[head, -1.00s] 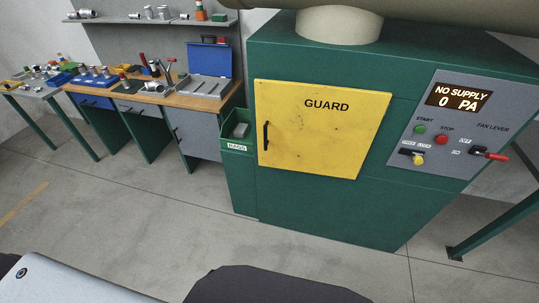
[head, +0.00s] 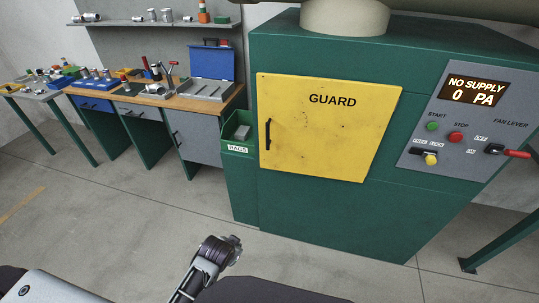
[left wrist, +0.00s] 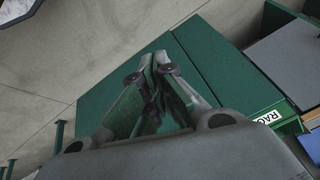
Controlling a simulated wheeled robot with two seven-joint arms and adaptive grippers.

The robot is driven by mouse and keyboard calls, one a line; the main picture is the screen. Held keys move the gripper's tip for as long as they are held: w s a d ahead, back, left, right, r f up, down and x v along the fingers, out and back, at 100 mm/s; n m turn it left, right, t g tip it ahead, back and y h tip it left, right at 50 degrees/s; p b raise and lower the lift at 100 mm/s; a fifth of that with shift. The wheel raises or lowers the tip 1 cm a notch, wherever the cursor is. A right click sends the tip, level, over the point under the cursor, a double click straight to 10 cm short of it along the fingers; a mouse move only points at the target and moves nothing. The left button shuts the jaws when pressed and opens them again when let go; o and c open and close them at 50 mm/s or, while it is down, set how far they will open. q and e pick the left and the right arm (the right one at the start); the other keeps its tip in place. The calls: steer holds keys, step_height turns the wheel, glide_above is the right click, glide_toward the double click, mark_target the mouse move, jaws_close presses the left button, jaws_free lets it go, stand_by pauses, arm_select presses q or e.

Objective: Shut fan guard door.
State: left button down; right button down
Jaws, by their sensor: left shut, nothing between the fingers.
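The yellow guard door (head: 325,125), marked GUARD, is on the front of the green cabinet (head: 320,215). Its black handle (head: 268,134) is near its left edge. The door looks about flat against the front; whether a small gap remains I cannot tell. My left gripper (head: 233,243) shows low in the head view, below the door and apart from it. In the left wrist view, its fingers (left wrist: 161,62) are together and empty, with green cabinet surface behind them. The door is not identifiable there. My right gripper is not in view.
A control panel (head: 468,125) right of the door has a yellow FREE/LOCK knob (head: 431,160) and red fan lever (head: 516,154). A green rags bin (head: 238,133) adjoins the cabinet's left side. A workbench (head: 160,100) stands at left. The floor in front is clear.

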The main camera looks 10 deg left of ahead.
arm_select(q)
steer(key=w+d+r+m+t+b, duration=0.1)
steer(key=w+d+r+m+t, duration=0.2)
steer(key=w+r+m+t, duration=0.3)
steer(key=w+d+r+m+t+b, duration=0.1)
steer(key=w+d+r+m+t, duration=0.1)
steer(key=w+r+m+t, duration=0.4)
steer(key=w+r+m, duration=0.1)
steer(key=w+r, duration=0.4)
steer(key=r, duration=0.5)
steer(key=shift+w+d+m+t+b, duration=0.2)
steer(key=shift+d+m+t+b, duration=0.1)
steer(key=shift+d+m+b, duration=0.1)
steer(key=shift+w, duration=0.1)
